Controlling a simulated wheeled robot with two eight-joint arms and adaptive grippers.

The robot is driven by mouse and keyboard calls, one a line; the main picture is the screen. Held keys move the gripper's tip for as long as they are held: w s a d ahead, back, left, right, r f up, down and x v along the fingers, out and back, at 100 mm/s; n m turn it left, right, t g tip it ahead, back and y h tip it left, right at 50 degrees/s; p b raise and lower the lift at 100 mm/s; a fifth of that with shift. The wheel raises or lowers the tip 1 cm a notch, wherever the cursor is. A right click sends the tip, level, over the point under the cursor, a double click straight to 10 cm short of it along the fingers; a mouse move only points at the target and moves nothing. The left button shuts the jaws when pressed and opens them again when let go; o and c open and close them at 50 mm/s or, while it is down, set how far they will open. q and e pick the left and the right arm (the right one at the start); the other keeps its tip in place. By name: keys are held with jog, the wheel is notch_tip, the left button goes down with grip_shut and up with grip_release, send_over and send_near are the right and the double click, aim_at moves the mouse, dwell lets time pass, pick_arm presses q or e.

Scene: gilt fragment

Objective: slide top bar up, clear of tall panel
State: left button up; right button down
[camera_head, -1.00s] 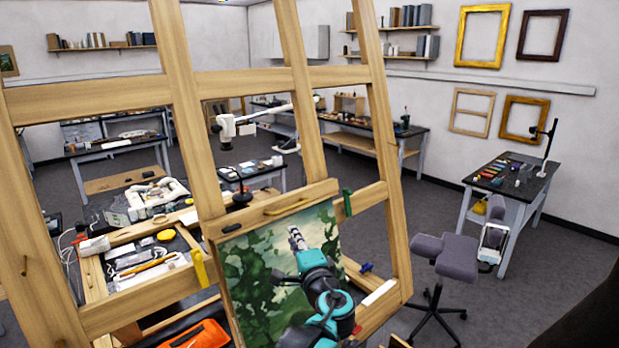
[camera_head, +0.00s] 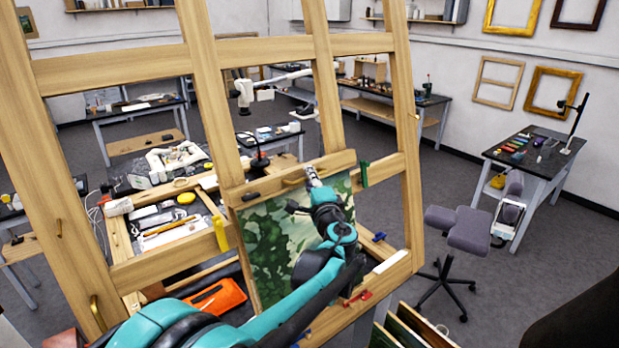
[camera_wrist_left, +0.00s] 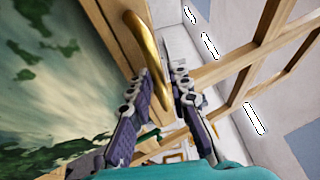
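The top bar (camera_head: 325,163) is a wooden ledge across the easel, at the upper edge of the tall panel (camera_head: 270,250), a green and white landscape painting. A brass handle (camera_head: 292,182) is on the bar's front; it shows large in the left wrist view (camera_wrist_left: 148,50). My left gripper (camera_head: 313,172) reaches up in front of the panel to the bar beside the handle. In the left wrist view its fingers (camera_wrist_left: 164,78) are apart, with the handle's lower part between them. Contact cannot be told. My left arm hides the panel's lower right. My right gripper is not in view.
The easel's posts and crossbars (camera_head: 110,68) surround the panel. A green clamp (camera_head: 364,174) and a yellow clamp (camera_head: 220,234) sit beside it. A grey chair (camera_head: 460,228) stands right of the easel. Framed pictures (camera_head: 410,328) lean at the lower right.

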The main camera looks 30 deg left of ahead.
pick_arm(q)
jog(key=shift+w, duration=0.1)
grip_shut()
notch_tip(320, 180, up, 10)
jog(key=w+a+p, duration=0.1)
jog(key=a+p, duration=0.1)
jog(key=p, duration=0.3)
jog(key=shift+a+r, duration=0.25)
jog(key=shift+a, duration=0.1)
grip_release()
jog(key=v, duration=1.2)
jog(key=shift+f, duration=0.1)
